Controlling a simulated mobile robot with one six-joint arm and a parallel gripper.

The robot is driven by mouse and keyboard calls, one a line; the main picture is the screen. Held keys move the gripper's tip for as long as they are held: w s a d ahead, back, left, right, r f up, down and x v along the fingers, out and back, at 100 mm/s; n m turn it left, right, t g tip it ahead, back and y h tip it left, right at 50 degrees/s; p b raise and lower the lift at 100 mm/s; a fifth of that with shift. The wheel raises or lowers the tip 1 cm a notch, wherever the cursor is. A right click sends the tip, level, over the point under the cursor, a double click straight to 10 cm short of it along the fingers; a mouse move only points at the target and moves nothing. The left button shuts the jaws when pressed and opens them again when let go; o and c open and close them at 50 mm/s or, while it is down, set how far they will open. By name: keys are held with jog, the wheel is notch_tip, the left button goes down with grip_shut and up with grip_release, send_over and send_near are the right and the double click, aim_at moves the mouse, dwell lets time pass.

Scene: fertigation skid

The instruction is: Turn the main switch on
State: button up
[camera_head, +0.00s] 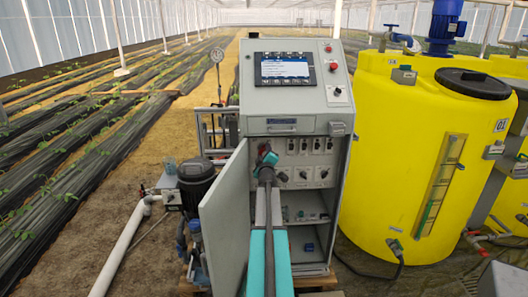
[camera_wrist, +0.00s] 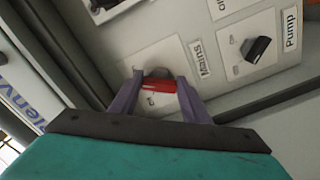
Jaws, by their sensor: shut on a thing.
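The main switch (camera_wrist: 158,85), a red handle on a grey round base, sits on a white plate beside the label "Mains" in the wrist view. My gripper (camera_wrist: 157,88) has its two fingers on either side of the red handle and is shut on it. The handle lies across the picture between the fingers. The small lettering on the plate is partly hidden, so I cannot tell the switch position from it. In the head view my arm reaches into the open control cabinet (camera_head: 340,200), and the switch is hidden behind it.
A black pump switch (camera_wrist: 256,48), labelled "Pump", is close to the right of my gripper. The cabinet door (camera_head: 223,225) stands open on the left of my arm. A screen (camera_head: 285,67) is above. A yellow tank (camera_head: 385,150) stands on the right.

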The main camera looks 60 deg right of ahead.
jog(key=shift+f+m+p, duration=0.1)
jog(key=shift+m+p, duration=0.3)
jog(key=shift+m, duration=0.8)
jog(key=o, duration=1)
jog(key=shift+o, duration=0.2)
jog(key=shift+a, duration=0.1)
jog(key=b+v, duration=0.1)
jog(key=v, duration=1.2)
jog(key=shift+s+a, duration=0.3)
